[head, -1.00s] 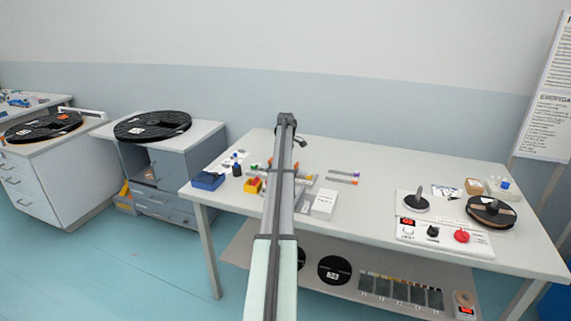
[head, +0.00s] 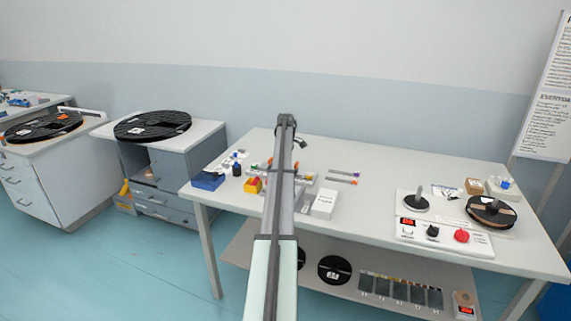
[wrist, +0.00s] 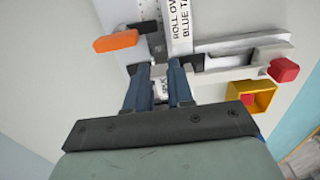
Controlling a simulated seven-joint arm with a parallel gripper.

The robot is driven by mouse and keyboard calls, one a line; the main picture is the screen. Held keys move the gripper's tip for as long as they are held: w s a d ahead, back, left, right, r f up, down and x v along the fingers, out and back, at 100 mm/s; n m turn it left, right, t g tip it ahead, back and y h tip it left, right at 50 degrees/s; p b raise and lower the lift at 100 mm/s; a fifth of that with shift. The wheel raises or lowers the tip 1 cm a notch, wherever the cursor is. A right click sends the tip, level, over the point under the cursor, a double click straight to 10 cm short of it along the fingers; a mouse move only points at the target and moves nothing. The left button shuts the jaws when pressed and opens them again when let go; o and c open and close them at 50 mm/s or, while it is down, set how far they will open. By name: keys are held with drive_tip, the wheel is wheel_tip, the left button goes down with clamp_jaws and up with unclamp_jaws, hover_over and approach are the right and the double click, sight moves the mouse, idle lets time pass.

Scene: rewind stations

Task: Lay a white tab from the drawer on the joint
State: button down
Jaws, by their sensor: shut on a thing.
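My gripper (wrist: 159,68) shows two blue fingers in the wrist view, closed close together on a small pale piece (wrist: 158,73), which looks like a white tab. The piece is mostly hidden between the fingertips. They are over the splicing fixture, just below a white strip (wrist: 180,28) printed "ROLL OV… BLUE TA…". An orange handle (wrist: 116,40) lies left of the fingers and a red knob (wrist: 284,70) right. I cannot make out the joint or the drawer. In the head view my arm hides the gripper and most of the fixture.
A yellow box (wrist: 264,98) stands right of the fingers. On the bench (head: 390,180) are a blue bin (head: 207,181), a white box (head: 324,203), pens (head: 342,180), a control panel (head: 445,238) and a reel (head: 491,211). The bench middle, right of the pens, is clear.

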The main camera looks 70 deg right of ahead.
drive_tip(key=shift+f, duration=0.95)
drive_tip(key=c, duration=0.9)
unclamp_jaws()
wheel_tip(320, 180, up, 14)
drive_tip(key=shift+f, duration=0.1)
